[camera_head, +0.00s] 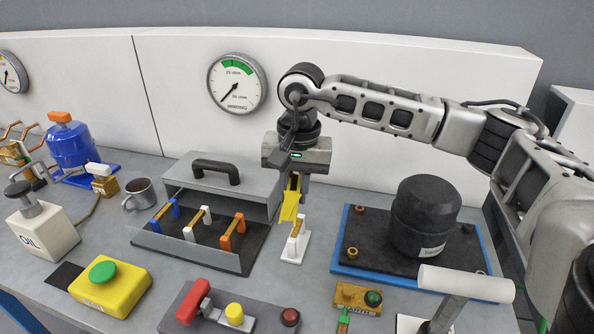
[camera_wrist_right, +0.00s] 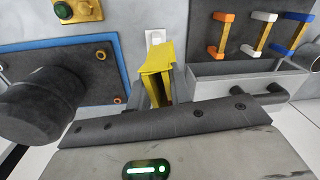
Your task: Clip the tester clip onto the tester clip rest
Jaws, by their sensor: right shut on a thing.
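The yellow tester clip (camera_head: 289,207) is held in my right gripper (camera_head: 294,180), which is shut on it and points down. In the wrist view the clip (camera_wrist_right: 157,60) stands out beyond the fingers (camera_wrist_right: 160,98). The tester clip rest, which I take to be the small white stand with a brass bar (camera_head: 294,247), stands on the bench just below and slightly right of the clip in the head view. In the wrist view its white base (camera_wrist_right: 155,36) shows past the clip, which hides most of it. The clip looks above the rest; I cannot tell whether they touch. My left gripper is not in view.
Left of the rest, an open grey box (camera_head: 222,187) holds blue, white and orange terminals with brass bars. Right is a black compressor (camera_head: 425,217) on a blue-edged pallet (camera_head: 345,262). A switch panel (camera_head: 262,318) lies in front. A gauge wall (camera_head: 340,110) stands behind.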

